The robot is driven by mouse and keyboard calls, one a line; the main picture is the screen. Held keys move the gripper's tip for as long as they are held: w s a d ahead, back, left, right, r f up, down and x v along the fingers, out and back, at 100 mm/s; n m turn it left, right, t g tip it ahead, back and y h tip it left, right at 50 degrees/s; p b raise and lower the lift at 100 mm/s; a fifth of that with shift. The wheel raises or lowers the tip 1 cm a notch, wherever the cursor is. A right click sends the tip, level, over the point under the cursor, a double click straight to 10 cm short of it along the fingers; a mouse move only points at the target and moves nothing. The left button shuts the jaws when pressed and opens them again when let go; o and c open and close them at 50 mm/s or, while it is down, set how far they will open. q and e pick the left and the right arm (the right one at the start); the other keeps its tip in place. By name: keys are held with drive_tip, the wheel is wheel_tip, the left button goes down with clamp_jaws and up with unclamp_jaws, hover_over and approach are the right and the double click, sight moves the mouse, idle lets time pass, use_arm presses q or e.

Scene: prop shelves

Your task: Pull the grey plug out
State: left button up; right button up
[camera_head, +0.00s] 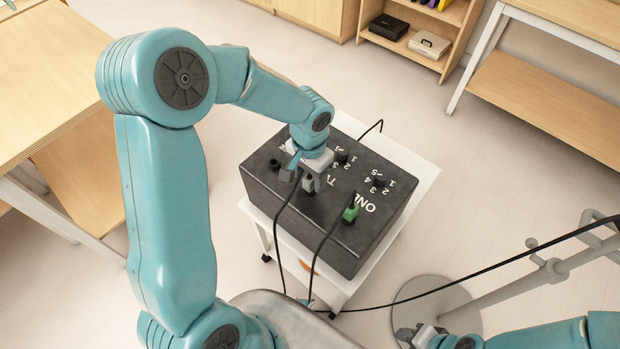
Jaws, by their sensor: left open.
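A black box (300,222) with white lettering and dials stands on a white cart. The grey plug (308,183) appears to sit in the top of the box, and a black cable runs down from beside it. My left gripper (303,175) is open, right over the grey plug, with its fingers pointing down at it. The gripper hides part of the plug, so I cannot tell whether they touch. A green plug (350,213) with its own cable sits to the right. My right gripper (416,335) is low at the bottom edge, away from the box; its jaws are unclear.
The white cart (411,175) rims the box. A grey stand (500,292) with a round base and a black cable is at the lower right. Wooden tables (45,75) are at the left, a shelf (428,25) at the back, and a bench (550,95) at the right.

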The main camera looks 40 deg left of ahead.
use_arm(q)
drive_tip(key=shift+s+d+f, duration=0.1)
drive_tip(key=shift+s+f, duration=0.05)
drive_tip(key=shift+f, duration=0.9)
drive_tip(key=shift+r, duration=0.1)
drive_tip(key=c, duration=0.5)
clamp_jaws()
drive_tip(key=shift+r, duration=0.1)
drive_tip(key=shift+r, duration=0.4)
drive_tip(key=shift+r, duration=0.1)
